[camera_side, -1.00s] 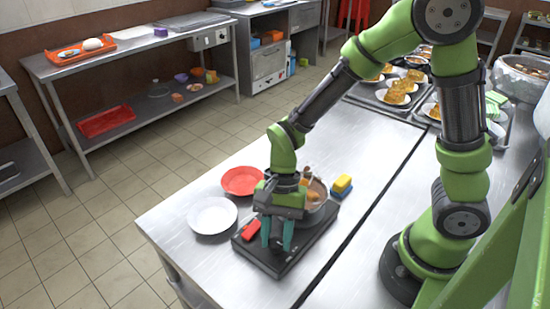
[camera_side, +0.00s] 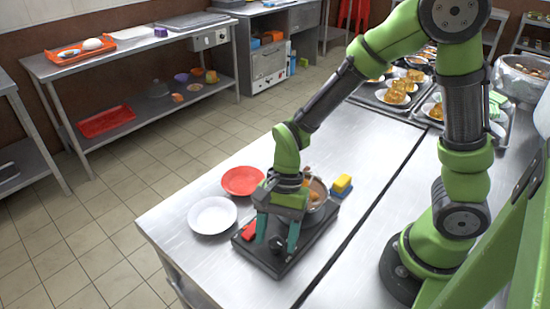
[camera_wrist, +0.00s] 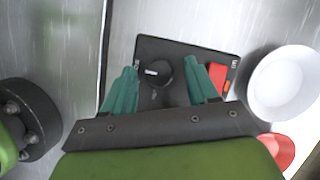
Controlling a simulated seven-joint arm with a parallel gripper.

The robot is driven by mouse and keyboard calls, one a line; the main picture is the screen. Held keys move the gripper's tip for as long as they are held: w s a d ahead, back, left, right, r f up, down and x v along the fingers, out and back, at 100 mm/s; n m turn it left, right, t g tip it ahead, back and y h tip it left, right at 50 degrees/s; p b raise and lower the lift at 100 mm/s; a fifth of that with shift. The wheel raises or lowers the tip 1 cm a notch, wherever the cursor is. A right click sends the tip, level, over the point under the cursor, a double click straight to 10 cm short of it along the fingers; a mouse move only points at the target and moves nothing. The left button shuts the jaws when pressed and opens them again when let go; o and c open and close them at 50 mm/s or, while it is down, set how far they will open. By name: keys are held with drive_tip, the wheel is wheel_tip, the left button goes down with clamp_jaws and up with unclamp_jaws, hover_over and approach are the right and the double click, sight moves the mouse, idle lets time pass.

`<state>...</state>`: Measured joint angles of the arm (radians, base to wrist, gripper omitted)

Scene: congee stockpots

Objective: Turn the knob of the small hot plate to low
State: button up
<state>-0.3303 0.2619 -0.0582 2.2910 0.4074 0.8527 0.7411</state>
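The small hot plate (camera_side: 262,258) is a black slab near the front edge of the steel table, with a pot (camera_side: 318,190) on its rear part, partly hidden by my gripper. Its round black knob (camera_side: 279,244) shows between my fingers. In the wrist view, the knob (camera_wrist: 156,73) has a white mark on its left side; small labels on the plate are too blurred to read. My gripper (camera_side: 277,233) points down with its teal fingers apart, one either side of the knob. In the wrist view, gaps show between the knob and my gripper (camera_wrist: 161,88).
A red part (camera_side: 257,228) lies at the plate's left front. A white plate (camera_side: 212,215) and a red plate (camera_side: 242,181) stand to the left. A yellow and blue sponge (camera_side: 342,185) lies behind right. Food trays (camera_side: 368,97) stand further back. The table front is clear.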

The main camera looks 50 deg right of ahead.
drive_tip(key=v, duration=1.7)
drive_tip(key=shift+f, duration=0.1)
drive_tip(key=s+d+r+n+t+h, duration=0.2)
drive_tip(key=s+d+r+n+t, duration=0.2)
drive_tip(key=n+t, duration=0.4)
drive_tip(key=shift+s+d+n+t, duration=0.4)
drive_tip(key=shift+s+d+n, duration=0.1)
drive_tip(key=shift+d+n, duration=0.5)
